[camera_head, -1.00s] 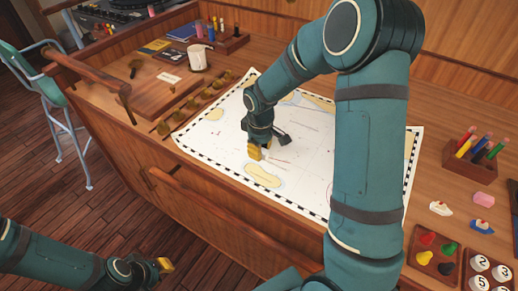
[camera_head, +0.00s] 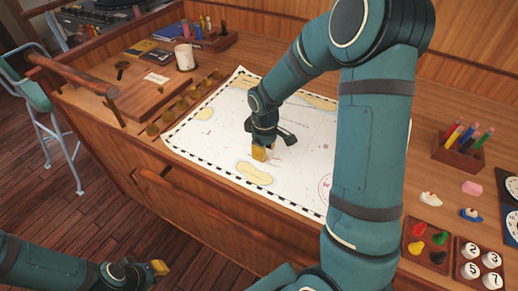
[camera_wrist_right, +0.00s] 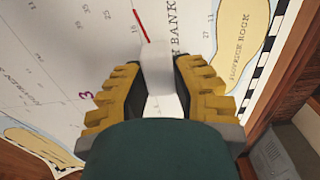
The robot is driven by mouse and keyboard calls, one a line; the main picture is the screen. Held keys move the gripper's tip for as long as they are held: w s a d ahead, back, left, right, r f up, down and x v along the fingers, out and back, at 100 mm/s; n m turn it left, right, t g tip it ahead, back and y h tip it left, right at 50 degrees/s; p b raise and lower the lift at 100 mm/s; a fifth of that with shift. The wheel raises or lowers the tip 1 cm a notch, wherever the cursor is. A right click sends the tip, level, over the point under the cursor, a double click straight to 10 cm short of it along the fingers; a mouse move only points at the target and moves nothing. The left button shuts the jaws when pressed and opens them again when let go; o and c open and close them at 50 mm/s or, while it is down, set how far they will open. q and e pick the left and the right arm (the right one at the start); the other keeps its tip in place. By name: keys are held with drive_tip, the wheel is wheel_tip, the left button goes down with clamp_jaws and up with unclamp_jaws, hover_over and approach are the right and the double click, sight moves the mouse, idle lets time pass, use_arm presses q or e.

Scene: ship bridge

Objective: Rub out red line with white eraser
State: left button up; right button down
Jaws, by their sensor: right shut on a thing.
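The white eraser (camera_wrist_right: 158,70) is held between the yellow fingers of my right gripper (camera_wrist_right: 160,98) in the right wrist view. The red line (camera_wrist_right: 142,25) is a short stroke on the chart, running from the top of that view down to the eraser's far edge. Part of it may be hidden under the eraser. In the head view my right gripper (camera_head: 259,153) is low over the middle of the chart (camera_head: 215,135); I cannot tell whether the eraser touches the paper. My left gripper (camera_head: 160,267) is far from the chart, at lower left, its opening unclear.
A white mug (camera_head: 184,58) and a row of small brown knobs stand left of the chart. A pencil holder (camera_head: 458,152), a pink block (camera_head: 471,188) and trays of coloured and numbered pieces (camera_head: 427,243) lie to the right. A wooden rail (camera_head: 190,190) runs along the desk front.

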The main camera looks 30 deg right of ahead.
sight(281, 160)
drive_tip(key=shift+s+d, duration=0.2)
drive_tip(key=shift+s, duration=0.05)
drive_tip(key=shift+s+d, duration=0.75)
drive_tip(key=shift+s, duration=0.15)
drive_tip(key=shift+s+d, duration=0.1)
drive_tip(key=shift+s+d, duration=0.7)
drive_tip(key=shift+s, duration=0.1)
drive_tip(key=shift+w+a, duration=0.85)
drive_tip(key=shift+w, duration=0.1)
